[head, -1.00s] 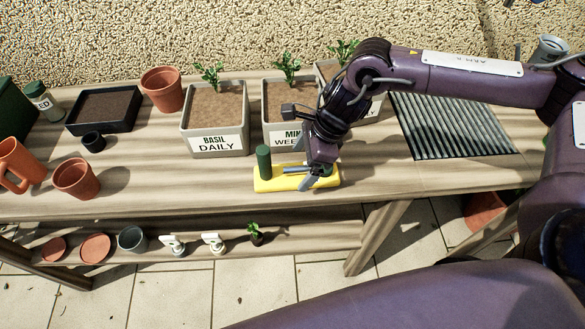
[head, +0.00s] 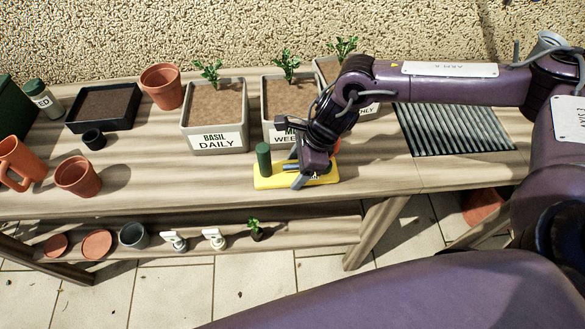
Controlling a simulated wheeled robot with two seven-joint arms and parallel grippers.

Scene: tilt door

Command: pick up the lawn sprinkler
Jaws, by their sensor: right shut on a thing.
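The lawn sprinkler (head: 268,181), with a yellow base, an upright dark green post at its left end and a grey part on top, lies on the upper board of the wooden bench near its front edge. My right gripper (head: 299,178) comes down on it from above and is shut on its middle. The gripper and wrist hide much of the sprinkler's centre and right side. The base appears to rest on the bench. My left gripper is out of view.
Planters (head: 215,117) with labels stand close behind the sprinkler. A ribbed dark tray (head: 455,129) lies to the right, and a terracotta pot (head: 78,177) stands to the left. Bare bench lies on both sides. A lower shelf (head: 300,236) holds small pots and white fittings.

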